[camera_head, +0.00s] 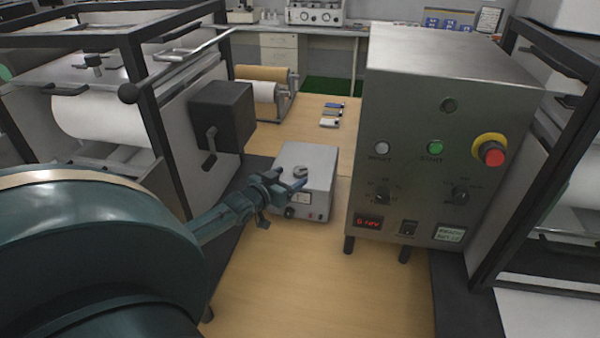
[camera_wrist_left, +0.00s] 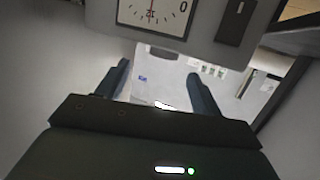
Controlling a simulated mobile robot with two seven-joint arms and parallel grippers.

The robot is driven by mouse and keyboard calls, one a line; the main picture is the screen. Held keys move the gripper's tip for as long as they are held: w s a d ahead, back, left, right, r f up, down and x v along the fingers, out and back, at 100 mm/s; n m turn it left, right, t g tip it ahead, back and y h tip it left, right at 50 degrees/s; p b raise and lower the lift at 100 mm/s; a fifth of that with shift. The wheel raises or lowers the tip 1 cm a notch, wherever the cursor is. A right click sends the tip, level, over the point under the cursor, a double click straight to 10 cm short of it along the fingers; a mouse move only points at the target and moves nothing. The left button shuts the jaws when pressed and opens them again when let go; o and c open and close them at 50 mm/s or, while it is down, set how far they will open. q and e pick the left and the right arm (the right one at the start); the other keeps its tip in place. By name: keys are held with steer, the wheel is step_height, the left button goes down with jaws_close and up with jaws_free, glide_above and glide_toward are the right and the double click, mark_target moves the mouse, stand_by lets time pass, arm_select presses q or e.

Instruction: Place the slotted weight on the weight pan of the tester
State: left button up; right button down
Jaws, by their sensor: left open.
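The box's dial (camera_wrist_left: 151,14) shows at the top of that view. I cannot make out the weight pan. My right gripper is out of view.
A steel control cabinet (camera_head: 450,95) with buttons and knobs stands right of the box. A black-framed machine with a white roll (camera_head: 105,128) stands at left, its black crank block (camera_head: 222,115) near my arm. Bare wooden table (camera_head: 335,285) lies in front.

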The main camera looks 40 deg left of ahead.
mark_target(298, 172)
arm_select(q)
steer(key=w+b, duration=0.1)
steer(key=b, duration=0.1)
steer(key=w+f+b, duration=0.1)
steer(key=b, duration=0.1)
steer(key=w+a+f+b, duration=0.1)
steer(key=w+b, duration=0.1)
steer(key=shift+w+b, duration=0.3)
steer(key=shift+w+r, duration=0.15)
steer(key=shift+w, duration=0.1)
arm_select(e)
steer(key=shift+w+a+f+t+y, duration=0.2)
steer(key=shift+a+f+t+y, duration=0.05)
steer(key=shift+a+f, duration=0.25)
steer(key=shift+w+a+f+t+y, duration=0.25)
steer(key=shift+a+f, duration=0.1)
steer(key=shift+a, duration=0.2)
arm_select(q)
steer(key=shift+c, duration=0.3)
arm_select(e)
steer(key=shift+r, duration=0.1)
arm_select(q)
steer(key=shift+r, duration=0.1)
steer(key=c, duration=1.2)
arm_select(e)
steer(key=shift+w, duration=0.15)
